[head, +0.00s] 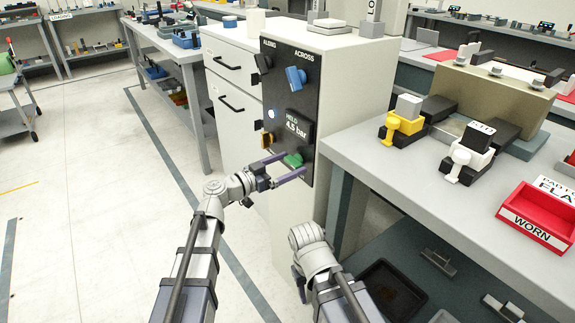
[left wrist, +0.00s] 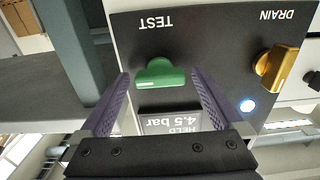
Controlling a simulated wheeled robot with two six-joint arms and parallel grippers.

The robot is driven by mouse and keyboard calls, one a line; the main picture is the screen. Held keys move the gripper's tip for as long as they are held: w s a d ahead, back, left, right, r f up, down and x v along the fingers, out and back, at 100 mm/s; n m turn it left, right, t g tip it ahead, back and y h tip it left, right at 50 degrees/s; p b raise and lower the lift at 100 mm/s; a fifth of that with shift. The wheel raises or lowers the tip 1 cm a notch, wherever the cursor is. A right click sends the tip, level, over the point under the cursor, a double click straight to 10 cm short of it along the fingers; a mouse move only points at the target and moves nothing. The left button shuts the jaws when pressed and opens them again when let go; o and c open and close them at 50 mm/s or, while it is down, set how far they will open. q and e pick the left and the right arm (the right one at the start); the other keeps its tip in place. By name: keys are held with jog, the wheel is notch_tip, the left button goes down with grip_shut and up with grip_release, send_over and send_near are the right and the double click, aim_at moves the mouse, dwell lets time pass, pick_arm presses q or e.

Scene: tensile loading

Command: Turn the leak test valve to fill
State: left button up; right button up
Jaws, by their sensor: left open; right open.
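The green knob (head: 293,159) is low on the black front panel (head: 290,95). In the left wrist view the green knob (left wrist: 160,74) sits beside the word TEST, which appears upside down, with its long bar roughly level. My left gripper (head: 295,163) is open at the panel, with its purple fingers on either side of the knob. The left wrist view shows a gap between the knob and each finger of the left gripper (left wrist: 159,76). A display (head: 296,125) reads HELD 4.5 bar.
An orange DRAIN knob (left wrist: 278,68) is close beside the green one, with a lit white-blue lamp (left wrist: 247,105) near it. Black (head: 262,63) and blue (head: 296,78) knobs are higher on the panel. A bench (head: 400,170) with fixtures and a red WORN tray (head: 535,222) stands right.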

pick_arm(q)
jog(key=c, duration=1.3)
